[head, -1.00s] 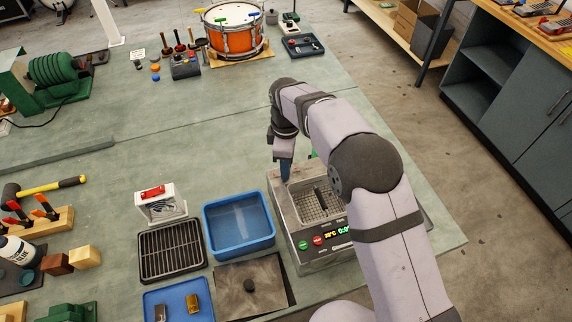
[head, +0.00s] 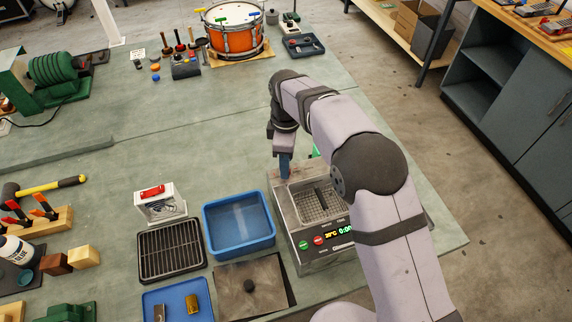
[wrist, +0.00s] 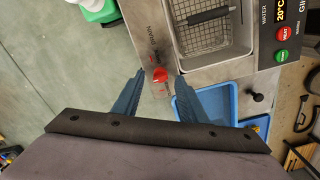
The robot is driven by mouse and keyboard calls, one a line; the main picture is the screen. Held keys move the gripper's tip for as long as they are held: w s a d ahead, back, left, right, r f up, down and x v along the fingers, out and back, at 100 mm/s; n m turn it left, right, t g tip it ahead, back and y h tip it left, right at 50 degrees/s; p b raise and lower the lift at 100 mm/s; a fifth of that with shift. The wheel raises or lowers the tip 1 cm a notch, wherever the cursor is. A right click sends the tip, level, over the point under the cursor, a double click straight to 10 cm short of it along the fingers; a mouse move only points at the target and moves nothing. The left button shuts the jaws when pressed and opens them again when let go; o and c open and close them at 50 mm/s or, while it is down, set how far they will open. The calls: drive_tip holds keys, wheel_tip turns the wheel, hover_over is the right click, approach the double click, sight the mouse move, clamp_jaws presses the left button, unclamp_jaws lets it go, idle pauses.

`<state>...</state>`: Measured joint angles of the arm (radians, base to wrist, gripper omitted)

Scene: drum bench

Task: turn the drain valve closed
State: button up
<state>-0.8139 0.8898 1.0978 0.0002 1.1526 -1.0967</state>
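The drain valve (wrist: 160,76) shows in the wrist view as a small red handle on the steel side of the bath, beside printed lettering. My gripper (wrist: 160,75) is open, with one blue finger on either side of the red handle in that view. Whether the fingers touch it cannot be told. In the head view my gripper (head: 286,177) points down at the far left corner of the steel bath (head: 307,259), and the valve is hidden. The bath holds a wire basket with a dark handle (wrist: 208,15).
A blue tub (head: 238,247), a black rack (head: 171,250) and a dark plate with a knob (head: 250,286) lie left of the bath. A green and white object (wrist: 95,8) stands close by in the wrist view.

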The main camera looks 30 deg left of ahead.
drive_tip(key=shift+r+b, duration=0.75)
drive_tip(key=shift+r, duration=2.2)
drive_tip(key=shift+w+d, duration=0.1)
drive_tip(key=shift+d, duration=0.25)
drive_tip(key=d+m, duration=1)
drive_tip(key=d, duration=1.2)
drive_tip(key=s+d+f+m, duration=0.2)
drive_tip(key=s+d+m, duration=0.4)
drive_tip(key=s+d, duration=0.1)
drive_tip(key=s+d+f+m, duration=0.3)
drive_tip(key=s+d+m, duration=0.2)
drive_tip(key=s+d, duration=0.3)
drive_tip(key=shift+s+d+f+m, duration=0.15)
drive_tip(key=shift+s+d+m, duration=0.2)
drive_tip(key=shift+d, duration=0.65)
